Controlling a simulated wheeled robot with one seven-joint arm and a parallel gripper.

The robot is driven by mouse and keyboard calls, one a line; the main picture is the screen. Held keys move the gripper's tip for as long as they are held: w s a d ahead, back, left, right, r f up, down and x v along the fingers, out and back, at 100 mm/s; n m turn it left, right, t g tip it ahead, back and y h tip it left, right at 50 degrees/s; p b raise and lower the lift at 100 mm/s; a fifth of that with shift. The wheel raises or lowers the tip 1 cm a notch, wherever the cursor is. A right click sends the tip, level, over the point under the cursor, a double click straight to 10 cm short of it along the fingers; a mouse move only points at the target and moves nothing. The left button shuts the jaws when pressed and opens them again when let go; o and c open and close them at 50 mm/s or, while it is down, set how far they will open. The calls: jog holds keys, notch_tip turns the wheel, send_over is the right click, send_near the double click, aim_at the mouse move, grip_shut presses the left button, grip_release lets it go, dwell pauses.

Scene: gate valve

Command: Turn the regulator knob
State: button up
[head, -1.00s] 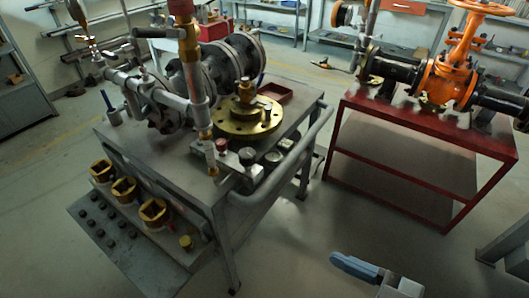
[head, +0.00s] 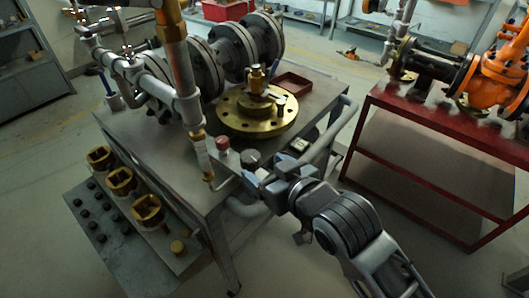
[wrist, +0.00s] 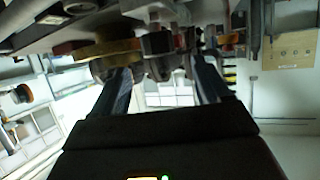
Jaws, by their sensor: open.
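On the near edge of the grey workbench (head: 330,95) stand a red-topped knob (head: 222,143) and a dark round knob (head: 250,158). I cannot tell which one is the regulator knob. My gripper (head: 270,172) is at this edge, its fingertips just right of and below the dark knob in the head view. The gripper is open. In the wrist view, the two fingers (wrist: 162,78) point up at blurred grey metal parts. I cannot tell whether they touch anything. My gripper hides part of the row of knobs.
A large brass flange (head: 232,120) lies behind the knobs, with a dark red tray (head: 293,84) beyond it. A vertical copper pipe (head: 177,65) stands to the left. The bench's handrail (head: 333,135) runs close to my arm. A red table (head: 420,120) stands at right.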

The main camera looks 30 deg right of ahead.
aim_at(253, 160)
jog(key=shift+w+d+f, duration=0.1)
jog(key=shift+w+f, duration=0.05)
jog(key=shift+w, duration=0.5)
jog(key=x, duration=0.6)
jog(key=shift+w+f, duration=0.25)
jog(key=c, duration=0.9)
jog(key=shift+c, duration=0.2)
jog(key=shift+m+h+p, duration=0.35)
jog(key=shift+m+h, duration=0.15)
jog(key=shift+h, duration=0.1)
